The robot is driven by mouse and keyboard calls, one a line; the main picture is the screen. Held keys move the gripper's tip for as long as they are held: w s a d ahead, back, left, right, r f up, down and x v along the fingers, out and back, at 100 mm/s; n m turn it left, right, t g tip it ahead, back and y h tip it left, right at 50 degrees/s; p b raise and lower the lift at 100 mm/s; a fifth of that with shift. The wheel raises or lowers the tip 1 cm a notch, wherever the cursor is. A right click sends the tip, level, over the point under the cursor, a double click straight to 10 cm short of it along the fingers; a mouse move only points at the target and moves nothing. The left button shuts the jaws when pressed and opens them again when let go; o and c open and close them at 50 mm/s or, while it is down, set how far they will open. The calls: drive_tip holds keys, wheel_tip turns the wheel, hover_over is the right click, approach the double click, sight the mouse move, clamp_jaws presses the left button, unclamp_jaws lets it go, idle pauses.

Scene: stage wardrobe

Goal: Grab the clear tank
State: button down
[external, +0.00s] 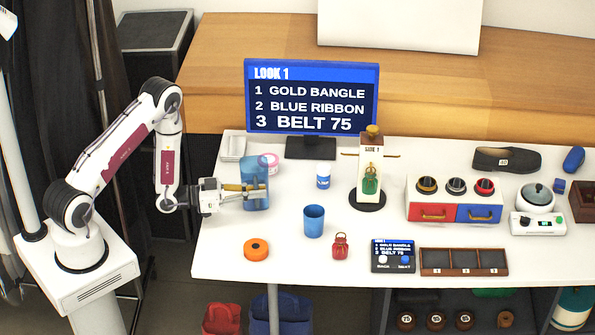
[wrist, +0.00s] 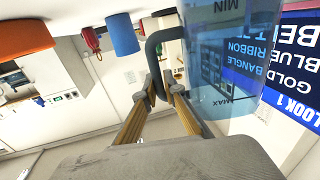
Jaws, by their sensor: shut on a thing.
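The clear tank (external: 256,172) is a see-through bluish container near the left side of the white table. In the wrist view the tank (wrist: 226,60) shows MIN and MAX marks, and a dark curved handle (wrist: 155,48) at its side. My gripper (external: 243,190) comes in from the left, level, and is shut on the handle. In the wrist view the two fingertips (wrist: 162,93) sit on either side of the handle. The tank looks upright; I cannot tell whether its base touches the table. The fingers partly cover it in the external view.
A blue cup (external: 314,221), an orange disc (external: 256,249) and a small red lantern-like item (external: 340,246) stand in front. The screen (external: 312,97) stands behind. The table's left front is mostly clear.

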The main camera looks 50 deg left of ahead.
drive_tip(key=shift+r, duration=5.05)
drive_tip(key=shift+f, duration=0.15)
